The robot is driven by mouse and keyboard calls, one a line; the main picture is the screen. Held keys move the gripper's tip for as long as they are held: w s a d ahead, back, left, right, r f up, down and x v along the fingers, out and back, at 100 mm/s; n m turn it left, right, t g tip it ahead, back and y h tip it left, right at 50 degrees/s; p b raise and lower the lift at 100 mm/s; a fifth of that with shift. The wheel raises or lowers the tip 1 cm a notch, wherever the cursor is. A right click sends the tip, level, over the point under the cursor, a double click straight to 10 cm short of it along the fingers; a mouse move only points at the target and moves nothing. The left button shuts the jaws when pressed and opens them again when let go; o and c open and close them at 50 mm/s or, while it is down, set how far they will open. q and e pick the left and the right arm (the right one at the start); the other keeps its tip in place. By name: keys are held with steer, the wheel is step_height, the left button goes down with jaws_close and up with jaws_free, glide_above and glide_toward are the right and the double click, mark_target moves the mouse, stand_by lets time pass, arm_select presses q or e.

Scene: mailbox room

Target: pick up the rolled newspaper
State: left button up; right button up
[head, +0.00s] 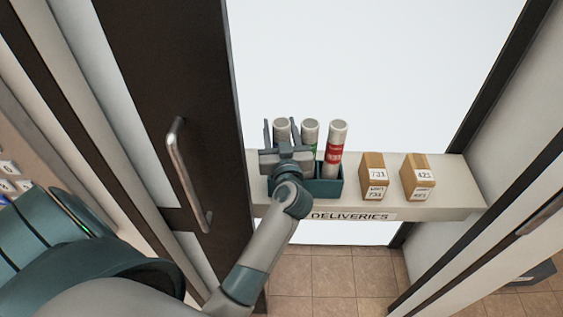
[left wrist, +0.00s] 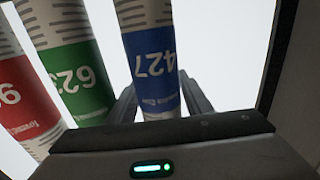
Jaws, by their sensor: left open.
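Three rolled newspapers stand upright in a teal holder (head: 330,186) on the shelf. The leftmost roll (head: 282,125) is partly hidden by my left gripper (head: 280,130); in the left wrist view it has a blue band (left wrist: 150,55) marked 427. The middle roll (head: 310,130) has a green band, also visible in the left wrist view (left wrist: 75,75). The right roll (head: 336,148) has a red band, partly in the left wrist view (left wrist: 20,95). My left gripper is open, its fingers either side of the blue-banded roll; contact cannot be told. My right gripper is not in view.
The shelf (head: 440,203) carries a DELIVERIES label (head: 350,217). Two brown parcels, 731 (head: 373,177) and 421 (head: 416,177), stand right of the holder. A dark door (head: 180,70) with a metal handle (head: 187,175) is at the left, close to my arm.

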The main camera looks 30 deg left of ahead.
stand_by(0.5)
arm_select(q)
jaws_close()
steer(key=shift+r, duration=0.15)
step_height(320, 180, up, 10)
steer(key=shift+p, duration=0.45)
steer(key=shift+w, duration=0.1)
